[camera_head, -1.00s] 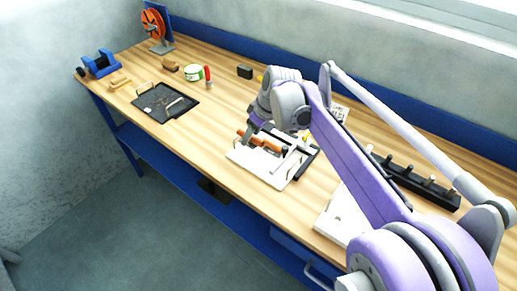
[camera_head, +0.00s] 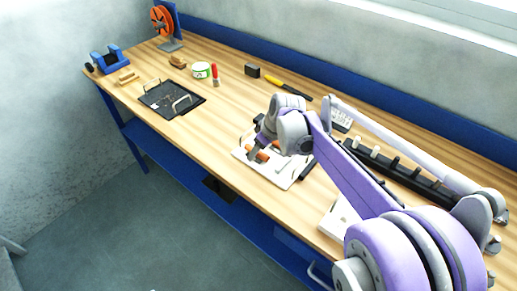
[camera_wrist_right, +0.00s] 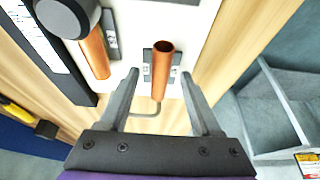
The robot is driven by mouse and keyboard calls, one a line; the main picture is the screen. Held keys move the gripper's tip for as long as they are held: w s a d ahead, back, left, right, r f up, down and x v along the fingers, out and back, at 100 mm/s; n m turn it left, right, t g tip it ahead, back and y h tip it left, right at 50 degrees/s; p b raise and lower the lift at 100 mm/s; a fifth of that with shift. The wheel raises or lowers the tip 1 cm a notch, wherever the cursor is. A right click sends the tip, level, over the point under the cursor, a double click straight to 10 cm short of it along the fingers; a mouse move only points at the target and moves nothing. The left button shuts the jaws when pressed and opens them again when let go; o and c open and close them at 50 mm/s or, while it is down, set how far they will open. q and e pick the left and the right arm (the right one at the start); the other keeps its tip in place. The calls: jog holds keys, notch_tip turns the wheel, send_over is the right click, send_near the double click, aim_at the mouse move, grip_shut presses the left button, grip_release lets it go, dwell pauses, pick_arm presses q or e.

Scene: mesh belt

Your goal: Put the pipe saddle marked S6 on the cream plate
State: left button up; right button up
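My right gripper (camera_wrist_right: 162,100) is open. Its fingers stand on either side of a short copper pipe (camera_wrist_right: 160,62) that sticks up towards the wrist camera. A small grey metal bracket with holes, likely a pipe saddle (camera_wrist_right: 147,72), sits beside this pipe on a white board (camera_wrist_right: 200,35). Another copper pipe (camera_wrist_right: 95,55) with a grey bracket (camera_wrist_right: 110,35) lies to its left. No S6 mark is legible. In the head view, the arm partly hides the white board (camera_head: 270,174). A white plate (camera_head: 333,222) shows behind the arm; I cannot tell if it is the cream one.
A black tray with wire handles (camera_head: 165,112) lies further left. A black rack with pegs (camera_head: 400,172) stands at right. A green-and-white tin (camera_head: 201,70), a red-handled tool (camera_head: 215,75) and a black block (camera_head: 252,70) stand towards the back. Bare wood lies between tray and board.

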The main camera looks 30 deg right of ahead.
jog(key=shift+o, duration=1.3)
jog(key=shift+r, duration=0.15)
jog(key=p+v, duration=0.1)
jog(key=v, duration=1.1)
